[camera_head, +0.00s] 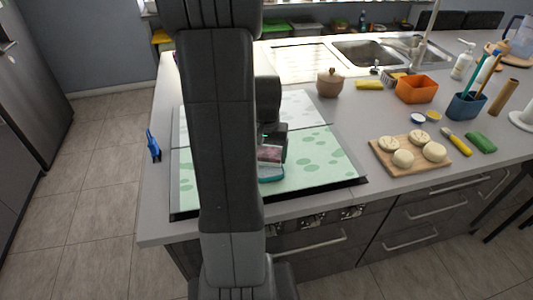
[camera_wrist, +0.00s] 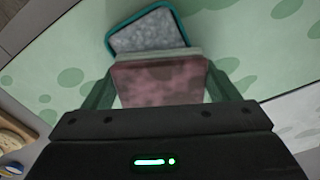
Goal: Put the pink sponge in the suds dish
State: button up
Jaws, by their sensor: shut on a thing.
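My gripper (camera_wrist: 163,84) is shut on the pink sponge (camera_wrist: 160,96), with one finger at each side of it in the wrist view. The sponge also shows in the head view (camera_head: 270,154), below my gripper. The suds dish (camera_wrist: 148,31) has a teal rim and a greyish, foamy-looking inside. It lies just beyond the sponge's far edge in the wrist view, partly hidden by it. In the head view the dish (camera_head: 271,176) sits below the sponge on the green-spotted surface. I cannot tell whether sponge and dish touch.
The green-spotted panel (camera_head: 318,152) is mostly clear right of the dish. A wooden board (camera_head: 409,171) with several buns lies further right. A lidded pot (camera_head: 330,82), orange container (camera_head: 416,89) and blue cup (camera_head: 465,107) stand behind. A blue object (camera_head: 153,145) is at the left edge.

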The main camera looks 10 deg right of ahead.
aim_at(267, 153)
jog(key=shift+f, duration=0.3)
jog(key=shift+f, duration=0.2)
jog(key=o, duration=1)
jog(key=shift+c, duration=0.2)
notch_tip(267, 153, up, 12)
jog(key=shift+r+b, duration=0.25)
jog(key=shift+b, duration=0.1)
